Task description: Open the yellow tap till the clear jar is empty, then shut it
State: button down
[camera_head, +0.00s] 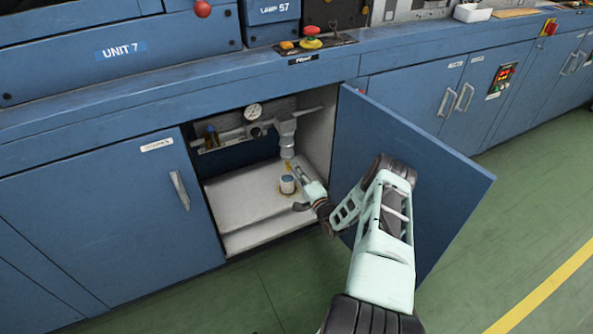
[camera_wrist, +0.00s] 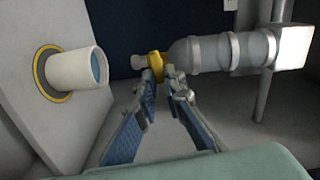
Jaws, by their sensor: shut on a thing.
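The clear jar (camera_head: 286,135) hangs upright inside the open cabinet; it lies sideways in the wrist view (camera_wrist: 205,52). Its glass looks grey, and I cannot tell if liquid is inside. The yellow tap (camera_wrist: 155,65) sits at the jar's lower end; whether it is open or shut is unclear. My gripper (camera_wrist: 159,82) is shut on the yellow tap, its fingertips at either side. In the head view my gripper (camera_head: 297,171) reaches in below the jar. A white cup (camera_head: 287,185) with blue inside stands under the outlet; it also shows in the wrist view (camera_wrist: 75,70).
The blue cabinet door (camera_head: 440,185) stands open at the right, close beside my arm. A pipe with a pressure gauge (camera_head: 253,111) runs across the cabinet's back. A yellow ring (camera_wrist: 43,62) surrounds the cup's base. The pale cabinet floor (camera_head: 240,205) is otherwise clear.

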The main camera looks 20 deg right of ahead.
jog(key=shift+s+a+f+m, duration=0.1)
jog(key=shift+a+f+m, duration=0.1)
jog(key=shift+m, duration=0.5)
jog(key=c, duration=2)
grip_release()
jog(key=shift+d, duration=0.1)
jog(key=s, duration=1.2)
jog(key=shift+d, duration=0.2)
